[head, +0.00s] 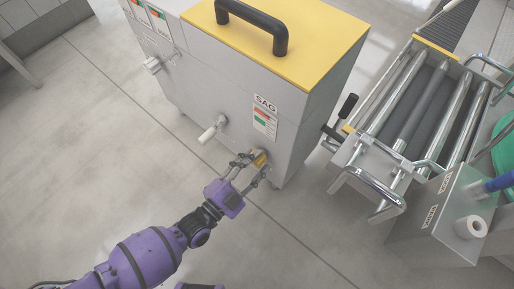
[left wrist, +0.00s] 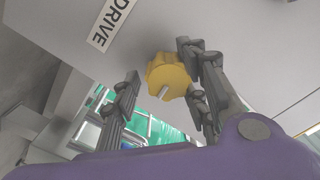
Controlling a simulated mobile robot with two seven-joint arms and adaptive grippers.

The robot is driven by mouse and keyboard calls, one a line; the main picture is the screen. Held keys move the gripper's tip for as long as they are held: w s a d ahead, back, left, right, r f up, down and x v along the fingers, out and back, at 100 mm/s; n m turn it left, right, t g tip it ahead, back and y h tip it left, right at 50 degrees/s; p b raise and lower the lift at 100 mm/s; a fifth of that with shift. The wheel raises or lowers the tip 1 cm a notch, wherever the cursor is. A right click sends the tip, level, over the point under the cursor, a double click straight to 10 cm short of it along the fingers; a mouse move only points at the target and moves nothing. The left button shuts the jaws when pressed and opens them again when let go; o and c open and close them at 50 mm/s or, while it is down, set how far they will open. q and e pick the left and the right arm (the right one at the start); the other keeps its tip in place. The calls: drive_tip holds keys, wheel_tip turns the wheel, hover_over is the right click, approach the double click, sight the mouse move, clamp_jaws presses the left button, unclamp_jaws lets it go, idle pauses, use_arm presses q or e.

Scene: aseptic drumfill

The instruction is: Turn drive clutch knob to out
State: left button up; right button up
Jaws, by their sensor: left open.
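The drive clutch knob (left wrist: 168,76) is yellow and lobed, with a light pointer bar on it, in the left wrist view. It sits on the grey machine face near the DRIVE label (left wrist: 112,20). In the head view the knob (head: 259,158) is low on the cabinet's front, near its right corner. My left gripper (head: 246,166) is open in front of the knob. In the left wrist view its fingers (left wrist: 165,92) stand on either side of the knob, and I cannot tell whether they touch it. My right gripper is not in view.
A white-handled lever (head: 209,134) sticks out of the cabinet left of the knob. The SAG label (head: 265,103) is above. A roller conveyor (head: 408,108) with a chrome rail stands to the right. The floor left of my arm is clear.

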use_arm(q)
drive_tip(key=shift+w+a, duration=0.2)
drive_tip(key=shift+w, duration=0.1)
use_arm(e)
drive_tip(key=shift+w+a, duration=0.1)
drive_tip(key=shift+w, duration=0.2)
